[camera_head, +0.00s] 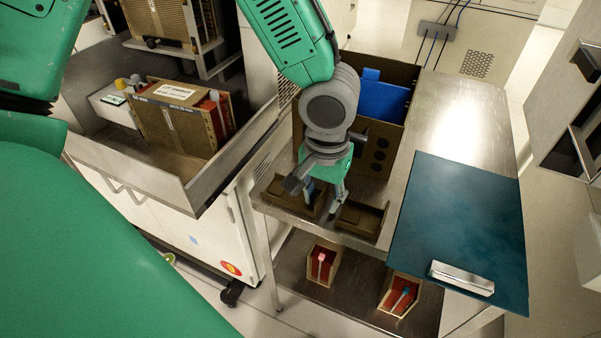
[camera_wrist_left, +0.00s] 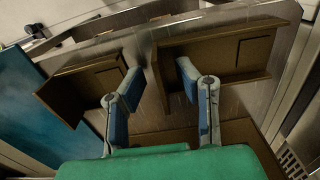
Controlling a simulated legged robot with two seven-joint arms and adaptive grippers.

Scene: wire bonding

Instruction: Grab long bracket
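Two brown brackets lie on the metal cart top. In the head view one bracket (camera_head: 361,219) is right of my left gripper (camera_head: 316,199), and the other bracket (camera_head: 284,192) is at its left, partly hidden by it. In the left wrist view they appear as the left bracket (camera_wrist_left: 72,92) and the right bracket (camera_wrist_left: 232,55). The fingertips are over or near the brackets' close ends; contact is unclear. My right gripper is not in view.
A brown box with a blue bin (camera_head: 382,99) stands behind the gripper. A blue board (camera_head: 462,225) with a metal clip covers the cart's right side. Small red-filled boxes (camera_head: 322,264) sit on the lower shelf. A cabinet tray (camera_head: 185,186) holds a large brown unit at left.

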